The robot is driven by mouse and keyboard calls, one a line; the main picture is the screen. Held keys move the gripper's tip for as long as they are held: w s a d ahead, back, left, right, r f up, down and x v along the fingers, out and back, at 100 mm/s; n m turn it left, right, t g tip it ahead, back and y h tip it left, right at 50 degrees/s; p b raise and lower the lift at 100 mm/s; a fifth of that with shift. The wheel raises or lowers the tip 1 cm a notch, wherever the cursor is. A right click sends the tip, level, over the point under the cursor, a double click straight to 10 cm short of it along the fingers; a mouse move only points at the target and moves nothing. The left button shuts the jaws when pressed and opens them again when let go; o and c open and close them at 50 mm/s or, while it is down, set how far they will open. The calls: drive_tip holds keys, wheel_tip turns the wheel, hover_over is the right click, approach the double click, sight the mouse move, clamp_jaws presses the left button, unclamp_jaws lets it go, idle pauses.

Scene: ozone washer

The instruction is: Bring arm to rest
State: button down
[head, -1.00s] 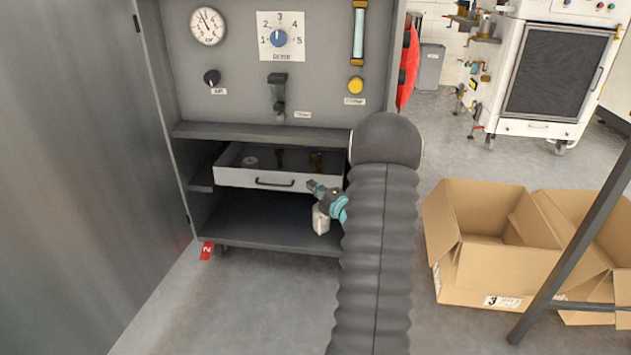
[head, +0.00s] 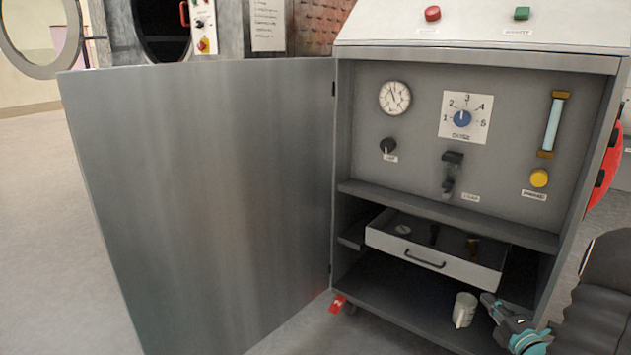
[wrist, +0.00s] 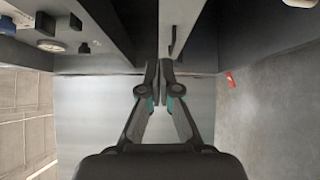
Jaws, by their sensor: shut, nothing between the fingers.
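My gripper (head: 487,298) shows at the lower right of the head view, in front of the open cabinet and below the right end of its drawer. In the wrist view my gripper's fingers (wrist: 159,68) are together with nothing between them. The white drawer (head: 432,263) is pulled out, with a dark handle, and appears clear of the fingers in the head view.
The cabinet door (head: 200,200) stands wide open on the left. A white mug-like container (head: 464,311) appears on the lower shelf beside my gripper. A gauge (head: 395,98), blue dial (head: 462,118) and yellow button (head: 539,178) are on the panel. Floor at far left is clear.

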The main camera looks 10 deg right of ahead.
drive_tip(key=s+a+f+n+g+y, duration=0.3)
drive_tip(key=a+f+n+g+y, duration=0.15)
drive_tip(key=a+n, duration=0.65)
drive_tip(key=s+a+r+n+g+y+p, duration=0.15)
drive_tip(key=s+a+n+g, duration=0.35)
drive_tip(key=n, duration=0.5)
drive_tip(key=s+a+r+n+g+y, duration=0.2)
drive_tip(key=s+a+n+g, duration=0.2)
drive_tip(key=a+n, duration=0.45)
drive_tip(key=s+a+r+n+h+p, duration=0.2)
drive_tip(key=s+a+r+n+h, duration=0.2)
drive_tip(key=r+n, duration=0.7)
drive_tip(key=s+a+r+n+t+h+p, duration=0.1)
drive_tip(key=s+a+r+n+h+p, duration=0.2)
drive_tip(key=s+a+r+n, duration=0.4)
wheel_tip(320, 180, up, 5)
drive_tip(key=n+h, duration=0.1)
drive_tip(key=n, duration=0.5)
drive_tip(key=shift+s+f+p, duration=0.15)
drive_tip(key=shift+p, duration=0.2)
